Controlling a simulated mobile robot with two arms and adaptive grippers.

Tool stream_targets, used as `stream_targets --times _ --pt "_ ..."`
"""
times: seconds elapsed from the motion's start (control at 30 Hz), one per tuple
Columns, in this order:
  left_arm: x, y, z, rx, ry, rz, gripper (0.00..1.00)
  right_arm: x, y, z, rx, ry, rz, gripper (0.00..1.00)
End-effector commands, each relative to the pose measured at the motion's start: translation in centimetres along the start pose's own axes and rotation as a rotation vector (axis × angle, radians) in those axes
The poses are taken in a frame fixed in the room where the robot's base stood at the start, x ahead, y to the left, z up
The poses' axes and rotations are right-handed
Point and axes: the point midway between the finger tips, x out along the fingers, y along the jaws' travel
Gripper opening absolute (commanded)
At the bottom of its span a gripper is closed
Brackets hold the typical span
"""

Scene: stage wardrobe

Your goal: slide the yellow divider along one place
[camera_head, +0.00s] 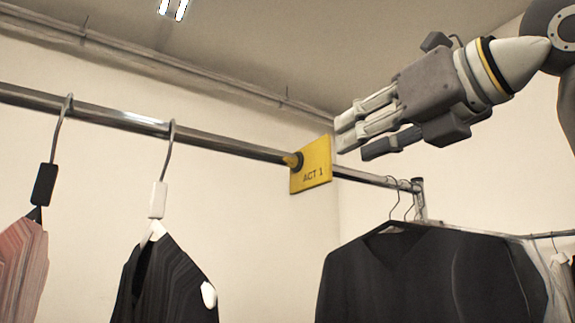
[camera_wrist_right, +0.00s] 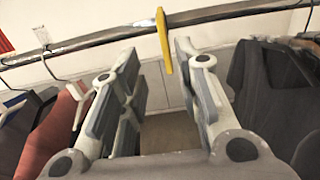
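The yellow divider (camera_head: 311,166), marked "ACT 1", hangs on the metal rail (camera_head: 225,145) between the clothes on the left and a black garment on the right. In the right wrist view the divider (camera_wrist_right: 164,42) shows edge-on as a narrow yellow strip. My right gripper (camera_head: 358,137) is open and empty, just right of the divider and slightly above it, fingers pointing left. In the wrist view its fingers are spread, with the divider beyond the gap between their tips and no clear contact. My left gripper is not in view.
A pink garment (camera_head: 22,270) and a dark garment (camera_head: 170,285) hang left of the divider, with a bare stretch of rail between. A wide black garment (camera_head: 425,280) hangs below my right gripper, near the rail's end post (camera_head: 418,198).

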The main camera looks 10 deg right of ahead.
Motion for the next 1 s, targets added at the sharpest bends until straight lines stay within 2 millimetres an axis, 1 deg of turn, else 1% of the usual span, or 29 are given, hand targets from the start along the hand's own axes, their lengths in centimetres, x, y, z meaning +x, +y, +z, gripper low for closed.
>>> stream_targets --times 0.07,0.17,0.33,0.43,0.53,0.6,0.7,0.8,0.9,1.0 --pt "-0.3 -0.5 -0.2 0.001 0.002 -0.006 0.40 0.4 -0.1 0.2 0.002 0.000 -0.002 0.30" --pt "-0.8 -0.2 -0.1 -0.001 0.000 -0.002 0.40 1.7 -0.1 0.2 0.002 0.003 -0.002 0.30" --pt "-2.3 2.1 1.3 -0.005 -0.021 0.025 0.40 5.0 0.0 0.3 0.001 0.004 0.000 0.30" --pt "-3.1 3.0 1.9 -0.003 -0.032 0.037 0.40 7.0 0.0 0.3 0.001 0.005 0.000 0.30" --pt "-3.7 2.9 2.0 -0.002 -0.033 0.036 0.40 8.5 0.0 0.3 0.001 0.003 0.000 0.30" --pt "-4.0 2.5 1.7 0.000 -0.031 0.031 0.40 9.4 0.0 0.3 0.001 0.002 0.001 0.30" --pt "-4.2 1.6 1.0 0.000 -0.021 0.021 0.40 10.2 0.0 0.2 0.001 0.001 0.000 0.30" --pt "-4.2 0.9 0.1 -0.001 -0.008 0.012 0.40 10.6 0.0 0.1 0.001 0.000 0.000 0.30" --pt "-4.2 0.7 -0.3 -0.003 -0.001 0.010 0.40 10.7 0.0 0.0 0.000 -0.001 0.000 0.30" --pt "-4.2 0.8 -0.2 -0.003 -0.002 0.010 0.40 10.7 0.0 0.0 0.000 -0.001 0.000 0.30"
